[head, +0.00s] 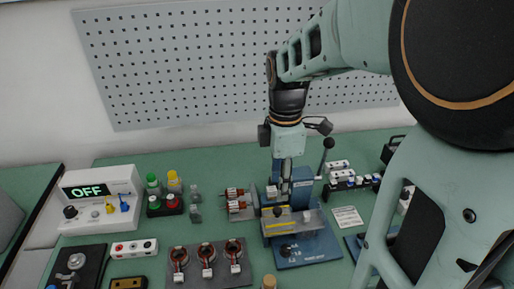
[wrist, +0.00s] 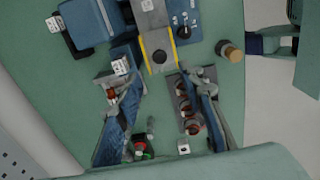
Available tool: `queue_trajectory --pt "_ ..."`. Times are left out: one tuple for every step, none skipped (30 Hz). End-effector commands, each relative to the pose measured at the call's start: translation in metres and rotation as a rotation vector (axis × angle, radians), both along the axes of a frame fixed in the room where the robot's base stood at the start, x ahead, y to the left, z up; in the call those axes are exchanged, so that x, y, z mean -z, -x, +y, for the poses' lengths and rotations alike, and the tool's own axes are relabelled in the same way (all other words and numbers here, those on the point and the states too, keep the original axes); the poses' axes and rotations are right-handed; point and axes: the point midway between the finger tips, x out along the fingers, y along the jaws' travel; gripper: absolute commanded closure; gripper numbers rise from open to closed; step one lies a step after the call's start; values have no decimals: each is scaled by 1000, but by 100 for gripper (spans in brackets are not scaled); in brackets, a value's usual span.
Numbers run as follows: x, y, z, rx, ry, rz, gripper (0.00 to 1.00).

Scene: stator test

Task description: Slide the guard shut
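The guard (head: 292,226), a grey cover with yellow edges, sits on the blue test fixture (head: 318,250) in the middle of the bench. The guard lies beyond the fingertips there; I cannot tell any contact.
A tester reading OFF (head: 88,190) stands at the left. A dark tray (head: 222,270) with three stators is left of the fixture, with red-ended parts (head: 236,194) behind it. A black-knobbed lever (head: 328,143) and a connector block (head: 345,184) stand at the right. A wooden-topped cylinder (wrist: 234,54) is nearby.

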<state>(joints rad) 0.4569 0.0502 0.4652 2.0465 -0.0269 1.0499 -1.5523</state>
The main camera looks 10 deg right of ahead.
Motion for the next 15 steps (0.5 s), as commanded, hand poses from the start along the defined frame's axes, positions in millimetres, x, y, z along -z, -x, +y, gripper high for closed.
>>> queue_trajectory --pt "12 1 0 0 -1 6 64" --pt "19 1 0 1 -1 7 64" --pt "26 1 0 2 -2 5 64" --pt "32 2 0 2 -2 6 64" --pt "39 1 0 2 -2 6 64" --pt "46 1 0 1 -1 6 64" --pt "51 1 0 1 -1 4 64" --pt "56 1 0 2 -2 6 64" --pt "62 1 0 2 -2 5 64" --pt "66 1 0 2 -2 5 64" --pt "70 1 0 1 -1 4 64" --pt "74 1 0 1 -1 3 64" --pt "76 1 0 1 -1 3 64" --pt "79 1 0 2 -1 3 64" --pt "81 1 0 2 -1 2 64"
